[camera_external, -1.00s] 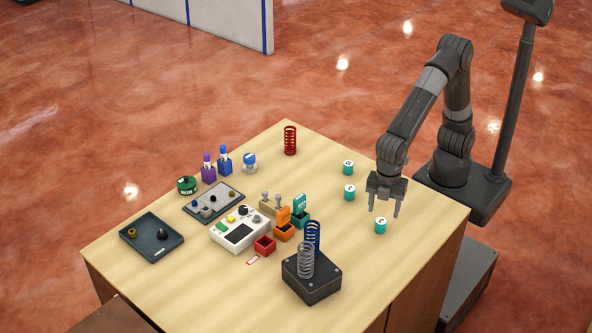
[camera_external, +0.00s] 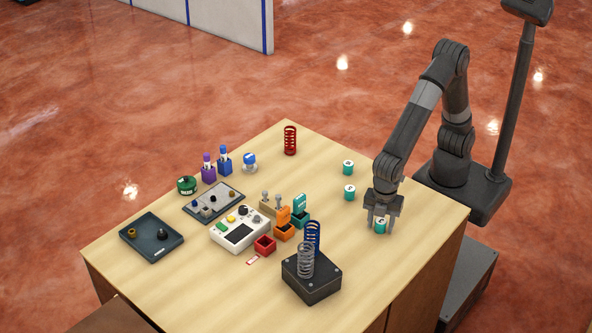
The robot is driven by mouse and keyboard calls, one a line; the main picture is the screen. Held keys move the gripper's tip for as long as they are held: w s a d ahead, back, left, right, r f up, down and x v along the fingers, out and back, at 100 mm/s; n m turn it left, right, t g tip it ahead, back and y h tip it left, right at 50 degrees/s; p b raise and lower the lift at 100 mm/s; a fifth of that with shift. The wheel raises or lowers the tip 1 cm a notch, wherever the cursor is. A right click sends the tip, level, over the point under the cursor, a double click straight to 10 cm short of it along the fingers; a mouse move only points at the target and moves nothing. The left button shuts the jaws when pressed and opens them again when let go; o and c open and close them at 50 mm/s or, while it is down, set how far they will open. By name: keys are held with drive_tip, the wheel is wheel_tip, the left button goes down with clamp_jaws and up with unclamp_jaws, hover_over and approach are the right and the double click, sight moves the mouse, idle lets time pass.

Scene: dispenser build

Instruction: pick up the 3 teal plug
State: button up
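Three teal plugs with white tops stand upright on the right part of the table: a far one (camera_external: 348,167), a middle one (camera_external: 349,192) and a near one (camera_external: 380,227). The marks on their tops are too small to read surely. My gripper (camera_external: 380,228) points down over the near plug, with its fingers open on either side of it. The fingertips are low, close to the table. I cannot tell whether they touch the plug.
A black base (camera_external: 311,281) with a grey and a blue spring stands at the front. A red spring (camera_external: 290,140) stands at the back. A white device (camera_external: 240,235), small coloured holders and trays fill the left and middle. The wooden table (camera_external: 420,215) is bare around the plugs.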

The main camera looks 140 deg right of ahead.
drive_tip(key=c, duration=0.8)
drive_tip(key=shift+r, duration=0.15)
